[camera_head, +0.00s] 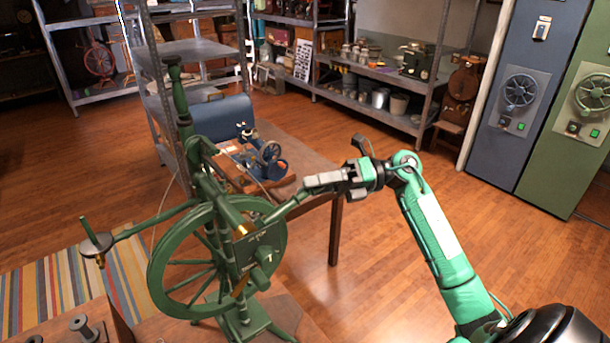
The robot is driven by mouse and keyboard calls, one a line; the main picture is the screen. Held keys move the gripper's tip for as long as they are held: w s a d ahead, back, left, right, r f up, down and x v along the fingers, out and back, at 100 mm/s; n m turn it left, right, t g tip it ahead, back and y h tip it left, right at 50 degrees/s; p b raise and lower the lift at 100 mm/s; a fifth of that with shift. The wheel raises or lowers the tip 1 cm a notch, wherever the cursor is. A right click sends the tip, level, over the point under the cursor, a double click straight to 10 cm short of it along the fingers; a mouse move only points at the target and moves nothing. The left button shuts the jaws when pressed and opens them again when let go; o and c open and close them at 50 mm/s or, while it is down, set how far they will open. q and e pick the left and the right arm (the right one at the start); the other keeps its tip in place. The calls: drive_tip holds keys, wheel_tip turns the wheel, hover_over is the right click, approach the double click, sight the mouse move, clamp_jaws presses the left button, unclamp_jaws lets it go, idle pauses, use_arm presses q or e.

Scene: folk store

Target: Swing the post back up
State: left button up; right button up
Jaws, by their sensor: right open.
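A green spinning wheel (157,272) stands at the left of the view, with a large spoked rim and a dark green plate at its hub side. A tall green post (180,100) rises upright at its back. A thinner green rod (287,207) slants up to the right from the wheel's frame. Which of these is the task's post, I cannot tell. My right gripper (308,181) points left, open, with its fingers by the upper end of the slanted rod. Whether they touch it is not clear. My left gripper is out of view.
A wooden table (309,157) behind the wheel bears a blue and brown machine (262,165). A striped rug (60,285) lies at left. A wooden box with spools (85,328) is at the lower left edge. Wooden floor (390,180) is open behind my right arm.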

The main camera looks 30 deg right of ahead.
drive_tip(key=shift+x, duration=1.05)
clamp_jaws()
